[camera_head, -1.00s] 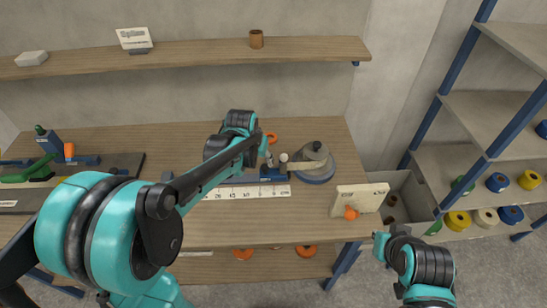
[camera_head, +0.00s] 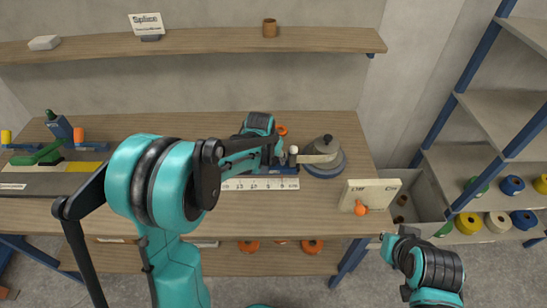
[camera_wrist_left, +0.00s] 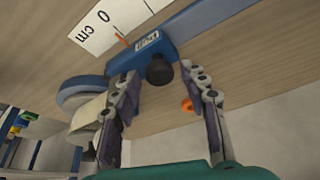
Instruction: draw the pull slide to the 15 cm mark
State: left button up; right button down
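The pull slide is a small blue block (camera_wrist_left: 140,56) with a white label and a black knob (camera_wrist_left: 160,70), at the zero end of the white ruler. Its orange pointer (camera_wrist_left: 122,38) lies close to the 0 in the left wrist view. In the head view the blue slide (camera_head: 286,170) is partly hidden by my left arm at the right end of the ruler (camera_head: 250,184). My left gripper (camera_wrist_left: 160,72) is open, its fingers on either side of the knob in the picture, with gaps showing.
A round blue-based dispenser (camera_head: 323,163) stands right of the slide. A white board with an orange knob (camera_head: 368,194) is at the bench's front right, beside a grey bin (camera_head: 418,208). A dark mat (camera_head: 40,180) with green and blue tools lies at the left.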

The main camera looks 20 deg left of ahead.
pick_arm(q)
grip_shut()
jog(key=s+a, duration=0.1)
jog(key=a, duration=0.3)
jog(key=s+a, duration=0.1)
jog(key=a, duration=0.4)
jog(key=s+a, duration=0.2)
jog(key=a, duration=0.3)
jog(key=shift+s+a, duration=0.1)
jog(key=shift+a, duration=0.15)
jog(key=shift+o, duration=1.8)
grip_release()
jog(key=v, duration=1.2)
jog(key=shift+d, duration=0.1)
